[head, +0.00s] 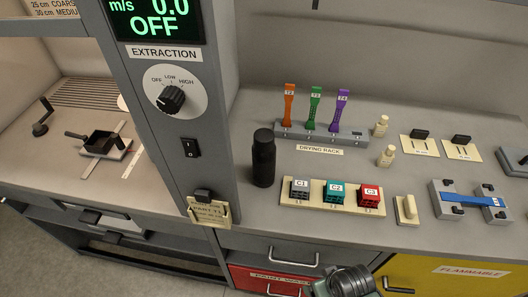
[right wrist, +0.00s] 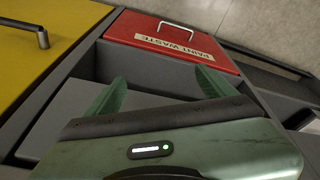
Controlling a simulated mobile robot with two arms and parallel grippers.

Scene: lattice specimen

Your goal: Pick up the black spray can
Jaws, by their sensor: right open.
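The black spray can (head: 263,160) stands upright on the grey counter, just right of the extraction panel's column and left of the coloured cubes. It is not in the right wrist view. My right gripper (right wrist: 160,88) is open and empty, its two green fingers spread apart, in front of the cabinet fronts. Part of my right arm shows at the bottom edge of the head view, below the counter edge and well apart from the can. My left gripper is in neither view.
The drying rack (head: 350,138) holds orange, green and purple pieces behind the can. A cream tray (head: 328,208) with three cubes is close on its right. The column (head: 190,110) rises on its left. The red paint waste drawer (right wrist: 172,40) is below the counter.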

